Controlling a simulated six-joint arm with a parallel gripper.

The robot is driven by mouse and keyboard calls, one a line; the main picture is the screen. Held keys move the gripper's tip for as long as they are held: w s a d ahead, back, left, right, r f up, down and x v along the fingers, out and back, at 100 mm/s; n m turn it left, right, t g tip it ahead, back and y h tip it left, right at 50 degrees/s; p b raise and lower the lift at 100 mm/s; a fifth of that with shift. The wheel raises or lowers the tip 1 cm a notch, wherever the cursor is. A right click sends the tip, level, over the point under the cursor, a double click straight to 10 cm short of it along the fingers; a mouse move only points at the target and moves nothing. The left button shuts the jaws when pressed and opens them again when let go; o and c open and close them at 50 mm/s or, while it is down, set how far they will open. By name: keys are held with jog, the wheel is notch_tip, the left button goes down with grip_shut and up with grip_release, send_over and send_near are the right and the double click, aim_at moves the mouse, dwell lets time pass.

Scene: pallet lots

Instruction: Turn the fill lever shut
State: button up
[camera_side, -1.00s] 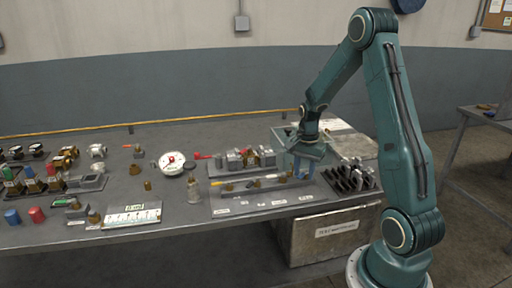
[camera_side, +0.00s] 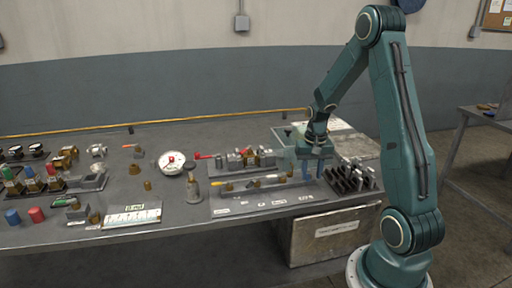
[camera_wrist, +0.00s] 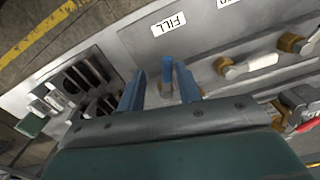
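The fill lever (camera_wrist: 168,72) is a blue handle on a brass valve, just below the "FILL" label (camera_wrist: 168,23) on the grey panel (camera_wrist: 212,55). In the wrist view, my gripper (camera_wrist: 160,72) is open, with one blue finger on each side of the lever. Gaps show between the lever and both fingers. In the side view, my gripper (camera_side: 315,165) is low over the right end of the panel (camera_side: 235,208); the lever is hard to make out there.
A white-handled valve (camera_wrist: 250,64) sits on the panel to the right of the fill lever. A dark slotted rack (camera_side: 350,178) with metal parts stands close to the right of my gripper. Red-handled valve fittings (camera_side: 238,158) sit behind the panel.

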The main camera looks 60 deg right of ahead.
jog(key=shift+s+d+n, duration=0.2)
jog(key=shift+s+n, duration=0.1)
jog(key=shift+n, duration=0.6)
jog(key=shift+d+r, duration=0.1)
jog(key=shift+r, duration=0.15)
notch_tip(320, 180, up, 14)
jog(key=s+a+r+n+t, duration=0.1)
jog(key=s+a+r+n, duration=0.1)
jog(key=a, duration=0.8)
jog(key=s+a+r+n+t+h, duration=0.1)
jog(key=a+r+n, duration=0.3)
jog(key=a, duration=0.7)
jog(key=shift+s+r+t, duration=0.35)
jog(key=shift+r+t, duration=0.3)
jog(key=shift+t, duration=0.15)
jog(key=shift+w, duration=0.1)
